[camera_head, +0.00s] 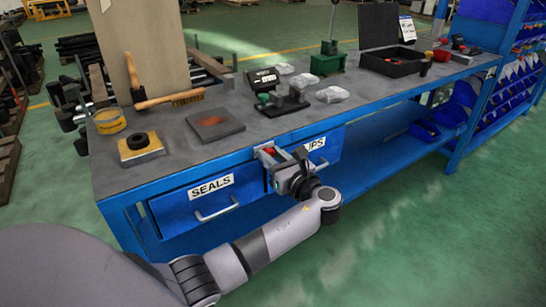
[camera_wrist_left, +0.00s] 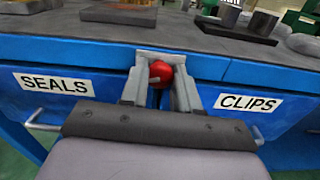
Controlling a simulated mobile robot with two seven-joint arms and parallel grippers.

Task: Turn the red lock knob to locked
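The red lock knob (camera_wrist_left: 160,73) sits at the front edge of the blue workbench, between the drawers labelled SEALS and CLIPS. In the head view the knob (camera_head: 268,150) is partly hidden by my left gripper (camera_head: 274,156). In the left wrist view my left gripper's fingers (camera_wrist_left: 159,88) stand on either side of the knob, very close to it. I cannot tell whether they press on it. A small pale mark shows on the knob; its lock setting is not readable. My right gripper is not in view.
The SEALS drawer handle (camera_head: 216,209) sticks out left of my gripper. The bench top (camera_head: 190,160) holds a brush (camera_head: 170,99), a yellow tin (camera_head: 109,121), a dark plate (camera_head: 214,124) and a green press (camera_head: 328,62). Green floor in front of the bench is clear.

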